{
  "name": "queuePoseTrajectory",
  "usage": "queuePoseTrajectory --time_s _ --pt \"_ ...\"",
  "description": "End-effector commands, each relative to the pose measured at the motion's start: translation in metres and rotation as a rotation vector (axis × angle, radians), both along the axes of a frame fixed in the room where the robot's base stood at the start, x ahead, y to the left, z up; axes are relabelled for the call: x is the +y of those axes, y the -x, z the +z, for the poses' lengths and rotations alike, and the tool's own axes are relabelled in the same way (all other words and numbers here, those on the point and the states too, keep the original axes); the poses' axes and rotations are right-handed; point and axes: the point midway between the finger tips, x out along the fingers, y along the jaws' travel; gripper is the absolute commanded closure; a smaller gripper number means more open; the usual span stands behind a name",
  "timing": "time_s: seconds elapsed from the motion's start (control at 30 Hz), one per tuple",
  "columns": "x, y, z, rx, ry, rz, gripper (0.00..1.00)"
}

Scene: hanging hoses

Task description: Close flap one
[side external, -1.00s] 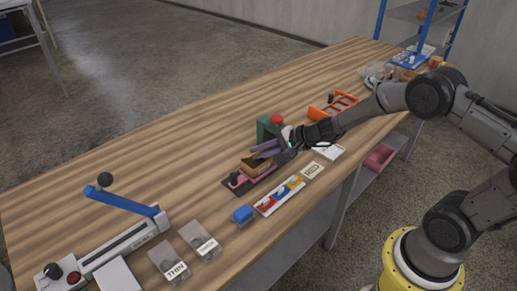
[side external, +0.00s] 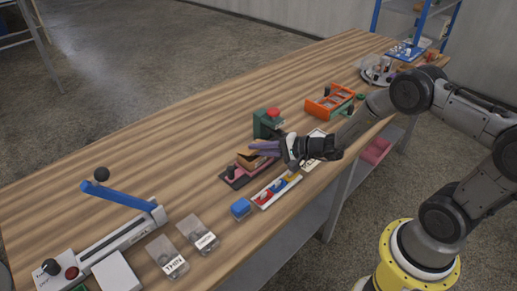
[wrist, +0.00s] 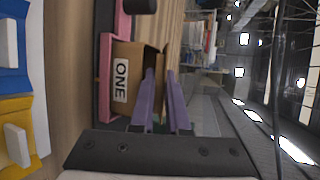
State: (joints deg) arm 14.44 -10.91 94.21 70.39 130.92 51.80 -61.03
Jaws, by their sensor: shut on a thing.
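A small brown cardboard box (side external: 246,162) sits in a pink and dark holder (side external: 236,178) on the table. In the wrist view a white label reading ONE marks a cardboard panel (wrist: 142,58), beside a pink frame (wrist: 105,75). My gripper (side external: 258,148) reaches in from the right, with its long purple fingers lying nearly level at the top of the box. In the wrist view the fingers (wrist: 163,85) run alongside the box's right edge, close together, shut on a piece of its cardboard. The fingers hide part of that piece, so its exact angle cannot be told.
A green stand with a red button (side external: 268,122) stands just behind the box. A white tray with coloured pieces (side external: 277,190) and a blue block (side external: 241,208) lie in front. An orange rack (side external: 330,102) is farther right. The table's left middle is clear.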

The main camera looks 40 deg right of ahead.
Motion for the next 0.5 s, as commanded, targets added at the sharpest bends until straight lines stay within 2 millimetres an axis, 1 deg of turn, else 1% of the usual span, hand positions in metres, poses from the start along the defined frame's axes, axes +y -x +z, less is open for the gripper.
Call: queuePoseTrajectory --time_s 0.17,0.2,0.3,0.5 --pt "0.0001 -0.0002 0.0004 -0.001 0.0 0.0 1.0" --pt "0.0001 -0.0002 0.0004 0.0 0.0 0.001 0.83" --pt "0.0002 -0.0002 0.0004 0.0 0.0 0.001 0.66" --pt "0.0003 0.0002 -0.0002 0.002 0.0 0.001 0.66"
